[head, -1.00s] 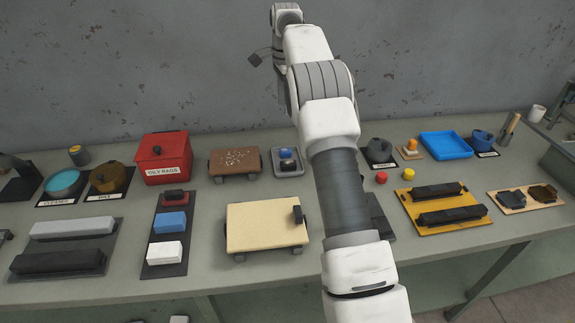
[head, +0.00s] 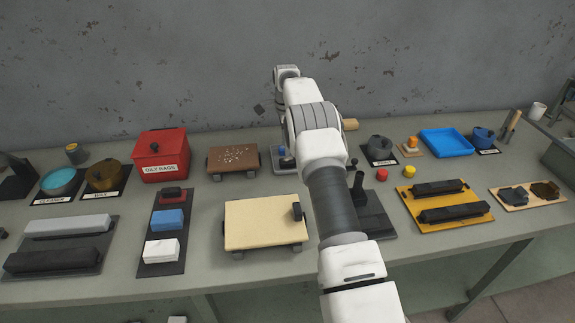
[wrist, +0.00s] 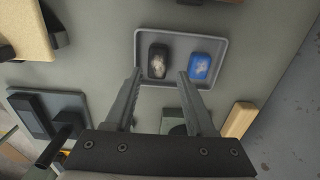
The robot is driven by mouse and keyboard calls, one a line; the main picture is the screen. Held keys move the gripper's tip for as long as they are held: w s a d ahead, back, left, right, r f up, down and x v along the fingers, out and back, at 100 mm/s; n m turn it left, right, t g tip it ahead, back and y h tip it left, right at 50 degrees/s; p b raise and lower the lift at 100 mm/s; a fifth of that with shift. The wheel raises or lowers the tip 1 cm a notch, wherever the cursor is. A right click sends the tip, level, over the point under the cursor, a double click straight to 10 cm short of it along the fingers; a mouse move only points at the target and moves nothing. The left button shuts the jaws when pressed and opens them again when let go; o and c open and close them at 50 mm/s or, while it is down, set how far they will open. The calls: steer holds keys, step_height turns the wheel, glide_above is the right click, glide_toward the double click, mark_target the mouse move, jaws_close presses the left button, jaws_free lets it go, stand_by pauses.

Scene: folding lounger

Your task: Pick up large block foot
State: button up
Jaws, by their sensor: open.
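No part is labelled as the large block foot. The large cream block (head: 262,224) rests on dark feet at the front of the bench, and a black foot-like piece (head: 297,211) sits at its right edge. In the wrist view part of the cream block (wrist: 22,28) shows at top left with a dark piece (wrist: 55,27) beside it. My gripper (wrist: 160,73) is open and empty, its fingertips over the near edge of a small grey tray (wrist: 220,82). The tray holds a black piece (wrist: 158,60) and a blue piece (wrist: 200,68), neither gripped. My arm hides the gripper in the head view.
A brown block (head: 232,158) stands behind the cream block. A dark board (head: 375,215) with an upright handle lies right of my arm. A red box (head: 161,155) and a yellow board (head: 445,203) flank the area. The wall closes the back.

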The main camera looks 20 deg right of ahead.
mark_target(288, 160)
steer(key=f, duration=0.6)
steer(key=shift+s+d+f, duration=0.15)
steer(key=shift+s+f, duration=0.05)
jaws_close()
